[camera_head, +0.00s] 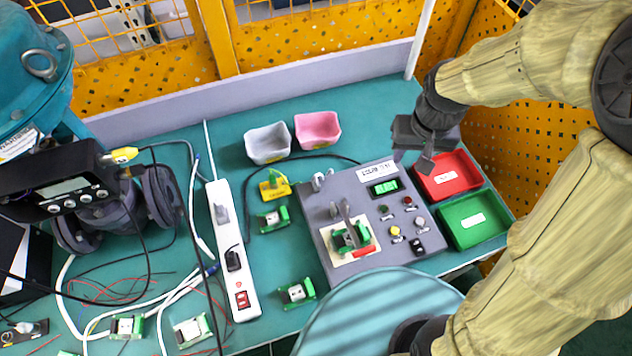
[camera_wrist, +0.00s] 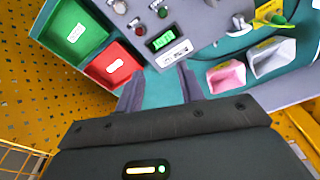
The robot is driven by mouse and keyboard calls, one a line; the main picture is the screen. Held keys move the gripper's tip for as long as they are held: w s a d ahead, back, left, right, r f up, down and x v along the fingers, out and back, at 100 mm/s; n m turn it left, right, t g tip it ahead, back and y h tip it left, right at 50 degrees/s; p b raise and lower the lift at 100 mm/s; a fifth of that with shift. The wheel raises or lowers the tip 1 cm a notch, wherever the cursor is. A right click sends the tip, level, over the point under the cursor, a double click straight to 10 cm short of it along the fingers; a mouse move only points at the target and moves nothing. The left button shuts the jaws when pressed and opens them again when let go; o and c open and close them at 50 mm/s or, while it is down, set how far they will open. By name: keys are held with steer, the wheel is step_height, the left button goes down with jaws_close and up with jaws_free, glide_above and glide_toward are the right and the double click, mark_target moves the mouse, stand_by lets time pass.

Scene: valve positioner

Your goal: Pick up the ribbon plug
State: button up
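I cannot tell for sure which piece is the ribbon plug. A green and white connector (camera_head: 350,236) sits on a pale square of the grey control box, with a grey upright strip at it. Similar green and white connectors lie loose on the teal table, one beside the power strip (camera_head: 272,219) and one nearer the front (camera_head: 297,292). My gripper (camera_head: 412,160) is over the back right of the table, near the box's far corner and the red tray. In the wrist view my gripper (camera_wrist: 160,88) has its two fingers apart, with nothing between them.
The grey control box (camera_head: 325,212) has a display, knobs and buttons. A red tray (camera_head: 447,175) and a green tray (camera_head: 472,219) stand right of it. Grey (camera_head: 267,144) and pink (camera_head: 317,131) bins stand behind. A white power strip (camera_head: 230,250) and cables cover the left.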

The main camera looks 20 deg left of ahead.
steer(key=a+n, duration=0.2)
steer(key=a, duration=0.7)
steer(key=n+g, duration=0.1)
steer(key=n, duration=0.1)
glide_above(316, 183)
steer(key=shift+f+h, duration=0.15)
steer(key=shift+h, duration=0.15)
step_height(316, 183, down, 12)
steer(key=shift+f+p, duration=0.1)
steer(key=shift+p, duration=0.5)
steer(key=shift+f, duration=0.15)
steer(key=shift+f+p, duration=0.65)
steer(key=shift+f, duration=1.85)
